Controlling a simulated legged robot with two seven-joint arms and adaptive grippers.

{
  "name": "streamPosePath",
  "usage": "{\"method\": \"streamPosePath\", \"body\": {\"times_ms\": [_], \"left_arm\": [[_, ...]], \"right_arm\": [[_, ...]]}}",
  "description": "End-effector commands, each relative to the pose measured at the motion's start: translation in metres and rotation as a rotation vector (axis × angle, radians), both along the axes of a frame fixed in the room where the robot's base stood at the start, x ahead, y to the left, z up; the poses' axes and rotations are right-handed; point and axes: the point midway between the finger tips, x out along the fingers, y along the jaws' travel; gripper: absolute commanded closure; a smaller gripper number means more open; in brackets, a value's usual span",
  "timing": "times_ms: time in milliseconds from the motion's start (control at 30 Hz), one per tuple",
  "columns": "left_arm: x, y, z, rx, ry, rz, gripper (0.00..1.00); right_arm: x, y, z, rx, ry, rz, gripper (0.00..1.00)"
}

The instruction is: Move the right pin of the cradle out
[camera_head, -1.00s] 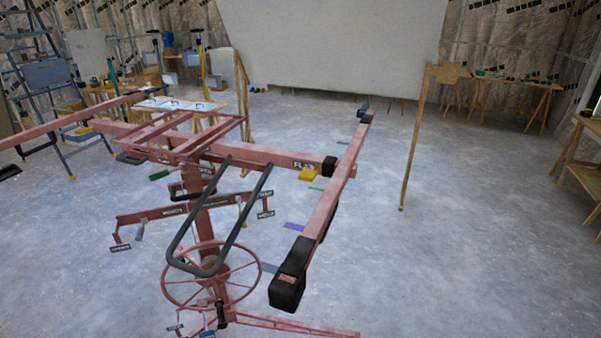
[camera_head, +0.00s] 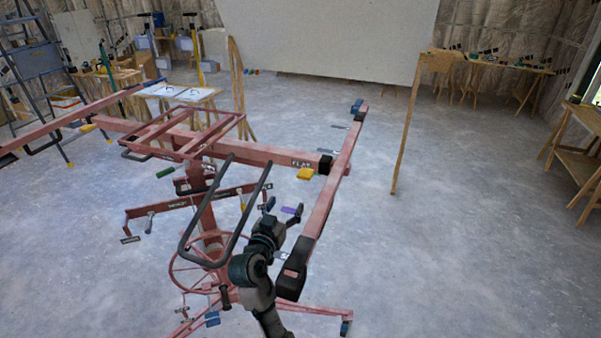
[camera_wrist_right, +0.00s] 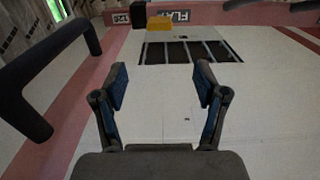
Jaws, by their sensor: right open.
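The red panel-lift cradle (camera_head: 222,130) stands in front of me, with a long crossbar (camera_head: 325,200) on its right. A yellow block (camera_head: 306,174) sits just below the FLAT label; it also shows at the top of the wrist view (camera_wrist_right: 172,23). I cannot tell which small part is the right pin. My right gripper (camera_head: 283,211) is below the cradle frame, between the dark looped handle and the crossbar. In the wrist view the right gripper (camera_wrist_right: 162,82) is open, its blue-padded fingers apart with nothing between them. My left gripper is not in view.
A dark looped handle (camera_head: 187,240) is close left of my right arm. A red handwheel (camera_head: 178,270) is below. A wooden post (camera_head: 405,130) stands to the right. Worktables (camera_head: 575,150) line the far right, and the floor between is clear.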

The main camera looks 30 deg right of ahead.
Motion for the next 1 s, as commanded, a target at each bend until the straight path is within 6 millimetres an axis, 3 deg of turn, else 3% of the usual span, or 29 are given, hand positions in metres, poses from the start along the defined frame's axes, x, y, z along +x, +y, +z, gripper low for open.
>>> {"method": "streamPosePath", "body": {"times_ms": [600,800,1000], "left_arm": [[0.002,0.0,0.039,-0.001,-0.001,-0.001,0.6],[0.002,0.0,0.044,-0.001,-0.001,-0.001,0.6],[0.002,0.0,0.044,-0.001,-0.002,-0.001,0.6]], "right_arm": [[0.087,-0.103,0.003,-0.003,0.004,0.001,0.28],[0.102,-0.119,0.001,-0.002,0.004,0.002,0.28],[0.105,-0.123,0.0,-0.001,0.002,0.003,0.28]]}}
